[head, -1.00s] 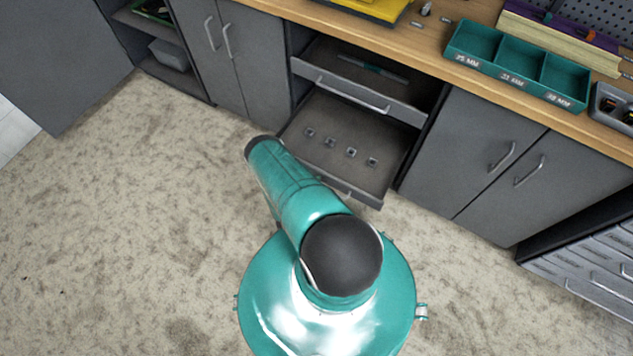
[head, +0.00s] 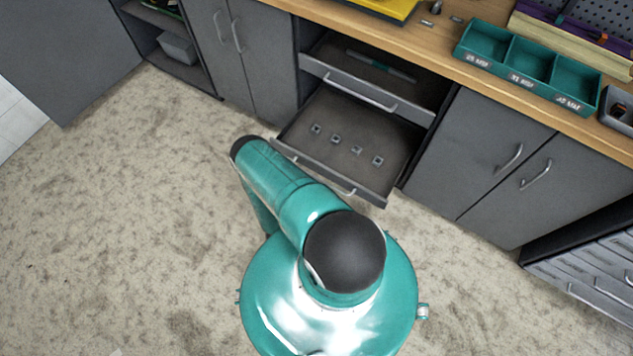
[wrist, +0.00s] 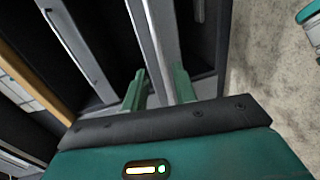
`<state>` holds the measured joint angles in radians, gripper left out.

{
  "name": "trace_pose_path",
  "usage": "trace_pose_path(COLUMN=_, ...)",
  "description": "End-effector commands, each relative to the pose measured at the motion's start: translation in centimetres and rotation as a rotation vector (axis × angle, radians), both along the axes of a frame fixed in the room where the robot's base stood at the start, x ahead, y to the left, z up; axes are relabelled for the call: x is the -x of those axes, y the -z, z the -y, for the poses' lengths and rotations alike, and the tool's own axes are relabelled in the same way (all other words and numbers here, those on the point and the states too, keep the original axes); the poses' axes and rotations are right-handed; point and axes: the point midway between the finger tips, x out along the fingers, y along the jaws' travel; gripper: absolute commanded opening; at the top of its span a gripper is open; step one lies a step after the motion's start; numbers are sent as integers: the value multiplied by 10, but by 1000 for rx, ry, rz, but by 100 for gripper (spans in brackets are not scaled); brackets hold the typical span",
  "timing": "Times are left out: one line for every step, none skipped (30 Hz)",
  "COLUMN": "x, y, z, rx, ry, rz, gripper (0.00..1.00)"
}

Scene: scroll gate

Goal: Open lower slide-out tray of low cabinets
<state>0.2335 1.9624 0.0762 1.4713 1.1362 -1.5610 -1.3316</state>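The lower slide-out tray (head: 330,110) of the low cabinet is pulled out in the head view. Its dark floor holds several small square pieces (head: 357,151). Its front edge and handle (head: 348,190) are partly hidden by my arm. In the wrist view, my gripper (wrist: 159,88) has its two green fingers apart, close to a grey tray front (wrist: 165,40) that runs down between and behind them. I cannot tell whether the fingers touch it. My gripper is hidden in the head view.
The upper tray (head: 352,85) is also partly out, with a long tool inside. Closed cabinet doors (head: 490,150) stand on the right and more doors (head: 228,60) on the left. A teal bin (head: 525,65) sits on the wooden worktop. The floor (head: 120,200) on the left is clear.

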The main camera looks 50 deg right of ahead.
Motion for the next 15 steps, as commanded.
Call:
trace_pose_path(x=1, y=-2, z=-12, rx=-1, ry=-2, rz=-1, gripper=28)
trace_pose_path(x=2, y=-3, z=-18, rx=-1, ry=-3, rz=-1, gripper=28)
trace_pose_path(x=4, y=-5, z=-25, rx=-1, ry=-3, rz=-1, gripper=28)
trace_pose_path(x=5, y=-6, z=-31, rx=-1, ry=-2, rz=-1, gripper=28)
trace_pose_path(x=5, y=-7, z=-35, rx=-1, ry=-2, rz=-1, gripper=28)
trace_pose_path(x=6, y=-8, z=-41, rx=-1, ry=-2, rz=0, gripper=28)
trace_pose_path(x=7, y=-9, z=-44, rx=0, ry=-1, rz=0, gripper=28)
trace_pose_path(x=7, y=-9, z=-47, rx=1, ry=0, rz=-1, gripper=28)
trace_pose_path(x=8, y=-10, z=-50, rx=1, ry=-1, rz=-1, gripper=28)
trace_pose_path(x=8, y=-11, z=-52, rx=1, ry=-1, rz=-1, gripper=28)
trace_pose_path(x=8, y=-11, z=-53, rx=1, ry=-1, rz=-1, gripper=28)
trace_pose_path(x=9, y=-11, z=-55, rx=1, ry=0, rz=-1, gripper=28)
trace_pose_path(x=9, y=-11, z=-55, rx=1, ry=0, rz=0, gripper=28)
trace_pose_path(x=9, y=-11, z=-55, rx=1, ry=1, rz=0, gripper=28)
trace_pose_path(x=9, y=-11, z=-55, rx=1, ry=1, rz=0, gripper=28)
